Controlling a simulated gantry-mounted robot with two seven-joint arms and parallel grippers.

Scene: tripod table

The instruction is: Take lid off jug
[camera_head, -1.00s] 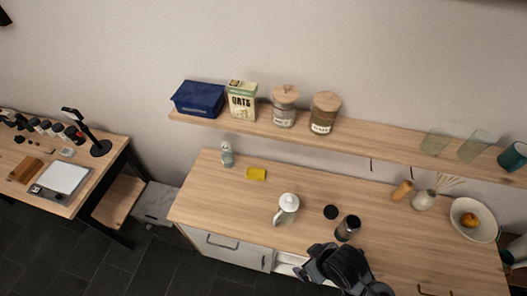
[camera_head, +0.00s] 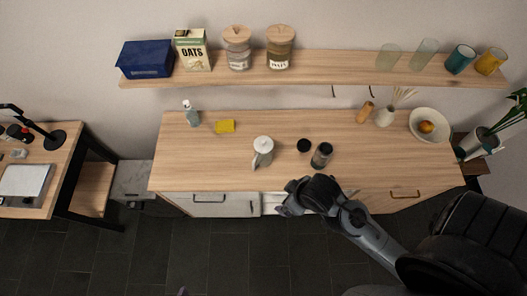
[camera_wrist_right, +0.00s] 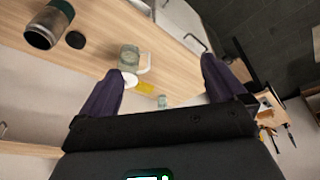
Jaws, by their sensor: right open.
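The jug (camera_head: 264,157) stands upright on the wooden counter, with its white lid (camera_head: 263,142) on top and its handle toward the lower left. In the right wrist view the jug (camera_wrist_right: 129,58) and its lid (camera_wrist_right: 130,80) show beyond the fingers, nearer the left one, with the handle to the right of the body. My right gripper (camera_head: 287,201) is at the counter's front edge, to the lower right of the jug and apart from it. Its fingers (camera_wrist_right: 160,72) are open with nothing between them.
A dark jar (camera_head: 321,155) and a black disc (camera_head: 304,145) are right of the jug. A yellow sponge (camera_head: 225,126) and a soap bottle (camera_head: 192,115) are to its left. A shelf (camera_head: 340,70) runs above the counter. The counter's left front is clear.

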